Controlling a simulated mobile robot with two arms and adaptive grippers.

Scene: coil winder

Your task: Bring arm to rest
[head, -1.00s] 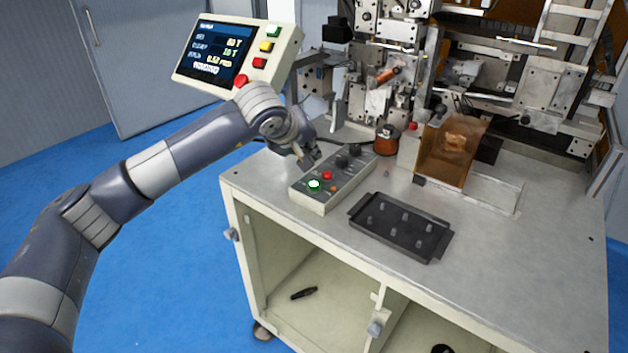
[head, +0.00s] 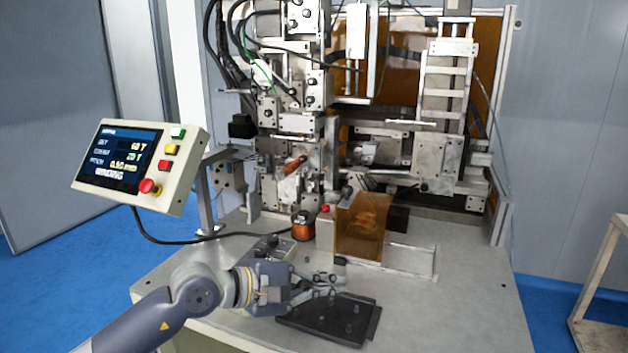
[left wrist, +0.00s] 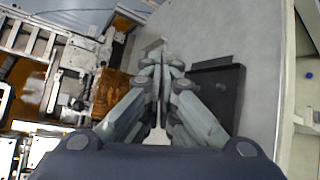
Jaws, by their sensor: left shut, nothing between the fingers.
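My left arm comes in from the lower left of the head view. My right gripper is in no view.
The coil winder (head: 300,110) stands behind the table (head: 465,300). An amber guard box (head: 358,232) and a copper spool (head: 303,228) stand beyond the gripper. A display panel (head: 140,165) with buttons hangs on the left. The table's right side is clear.

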